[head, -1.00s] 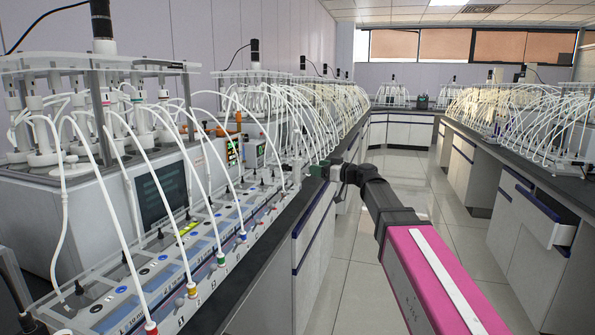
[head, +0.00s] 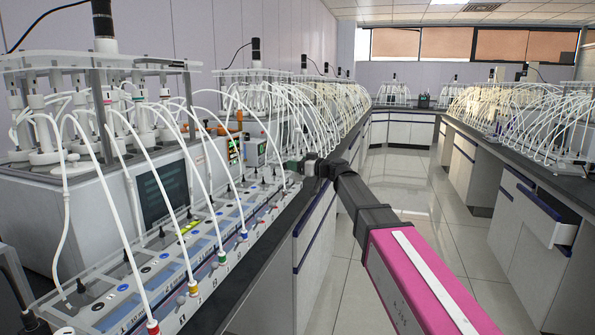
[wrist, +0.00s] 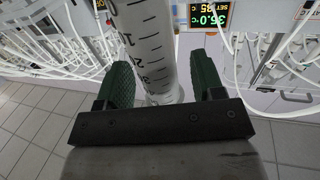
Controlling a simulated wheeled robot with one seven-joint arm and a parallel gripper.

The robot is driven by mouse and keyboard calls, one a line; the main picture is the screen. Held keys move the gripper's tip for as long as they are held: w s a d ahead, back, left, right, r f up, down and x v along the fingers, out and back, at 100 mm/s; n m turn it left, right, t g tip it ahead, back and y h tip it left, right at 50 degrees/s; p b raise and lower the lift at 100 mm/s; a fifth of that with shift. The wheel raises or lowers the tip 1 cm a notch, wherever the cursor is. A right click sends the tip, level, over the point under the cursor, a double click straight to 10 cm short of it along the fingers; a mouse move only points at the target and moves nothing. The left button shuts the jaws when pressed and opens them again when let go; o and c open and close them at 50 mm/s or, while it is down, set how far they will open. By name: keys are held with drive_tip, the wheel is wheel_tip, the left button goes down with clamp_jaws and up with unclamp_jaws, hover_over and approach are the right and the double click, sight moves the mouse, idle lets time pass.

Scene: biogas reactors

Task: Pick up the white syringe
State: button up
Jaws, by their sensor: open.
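A white syringe (wrist: 153,48) with dark graduation marks and numbers shows in the wrist view, standing between my gripper's two green fingers. It leans slightly and its upper end is cut off by the frame edge. My gripper (wrist: 163,82) is open around it, with a gap visible on the right side and a narrower one on the left. In the head view my gripper (head: 291,166) is small, at the edge of the left bench beside the white tubes. I cannot make out the syringe apart from the tubes there.
White tubes (head: 120,150) arch over the reactor rack (head: 190,235) along the left bench. A lit display (wrist: 209,15) shows behind the fingers in the wrist view. An open drawer (head: 545,215) juts from the right bench. The aisle floor (head: 400,215) is clear.

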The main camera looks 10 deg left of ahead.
sight(297, 157)
drive_tip(key=c, duration=1)
drive_tip(key=shift+r, duration=0.45)
wheel_tip(297, 157, up, 4)
drive_tip(key=shift+s+f, duration=0.1)
drive_tip(key=shift+f, duration=0.05)
drive_tip(key=s+a+r, duration=0.2)
drive_tip(key=s, duration=0.1)
drive_tip(key=s+a+r, duration=0.2)
drive_tip(key=s, duration=0.1)
drive_tip(key=s+a+r, duration=0.2)
drive_tip(key=s, duration=0.1)
drive_tip(key=shift+s+a+r, duration=0.1)
drive_tip(key=shift+s+r, duration=0.1)
drive_tip(key=shift+s, duration=0.2)
drive_tip(key=shift+r, duration=0.2)
drive_tip(key=shift+r, duration=0.3)
